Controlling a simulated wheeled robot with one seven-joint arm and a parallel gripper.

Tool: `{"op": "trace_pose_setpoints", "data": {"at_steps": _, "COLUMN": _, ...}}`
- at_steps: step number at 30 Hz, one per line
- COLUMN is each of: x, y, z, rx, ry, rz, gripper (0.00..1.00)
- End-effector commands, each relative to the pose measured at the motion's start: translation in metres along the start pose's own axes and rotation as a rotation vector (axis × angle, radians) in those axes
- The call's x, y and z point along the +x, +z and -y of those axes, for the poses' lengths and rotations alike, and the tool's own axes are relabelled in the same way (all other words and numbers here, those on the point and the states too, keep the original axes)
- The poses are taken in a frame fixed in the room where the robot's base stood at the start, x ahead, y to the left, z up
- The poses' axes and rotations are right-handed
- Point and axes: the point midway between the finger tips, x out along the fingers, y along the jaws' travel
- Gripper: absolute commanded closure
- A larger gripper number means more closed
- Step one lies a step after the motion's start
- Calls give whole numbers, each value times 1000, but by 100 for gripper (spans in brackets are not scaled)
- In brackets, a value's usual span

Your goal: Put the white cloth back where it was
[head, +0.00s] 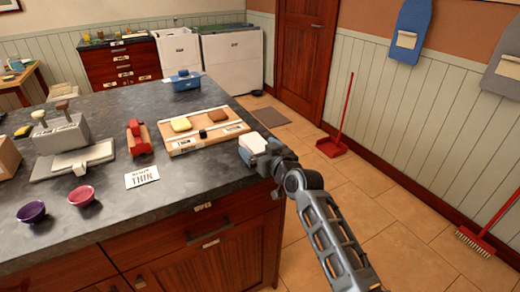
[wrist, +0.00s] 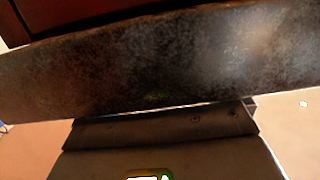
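A small white block-like thing, possibly the white cloth (head: 252,142), shows at the counter's right edge in the head view. My gripper (head: 268,157) is right beside it, at the counter's corner, and they overlap in this view. The fingers are hidden or too small to make out, so I cannot tell whether they hold it. The wrist view shows the dark counter edge (wrist: 150,75) close up, with a flat pale part below it. No cloth can be made out there.
A wooden tray (head: 178,146) with a yellow pad (head: 181,124) and a brown pad (head: 217,115) lies left of my gripper. A red holder (head: 138,138), a "THIN" card (head: 142,177) and two bowls (head: 82,196) stand farther left. The tiled floor (head: 385,215) at right is mostly clear.

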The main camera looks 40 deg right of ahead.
Motion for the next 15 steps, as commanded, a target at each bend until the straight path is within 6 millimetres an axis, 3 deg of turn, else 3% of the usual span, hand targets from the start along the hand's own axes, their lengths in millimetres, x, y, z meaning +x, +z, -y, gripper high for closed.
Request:
{"op": "trace_pose_setpoints", "data": {"at_steps": 11, "x": -1, "y": -5, "z": 0, "rx": 0, "ry": 0, "rz": 0, "gripper": 2}}
{"op": "trace_pose_setpoints", "data": {"at_steps": 15, "x": -19, "y": 0, "z": 0, "rx": 0, "ry": 1, "rz": 1, "gripper": 2}}
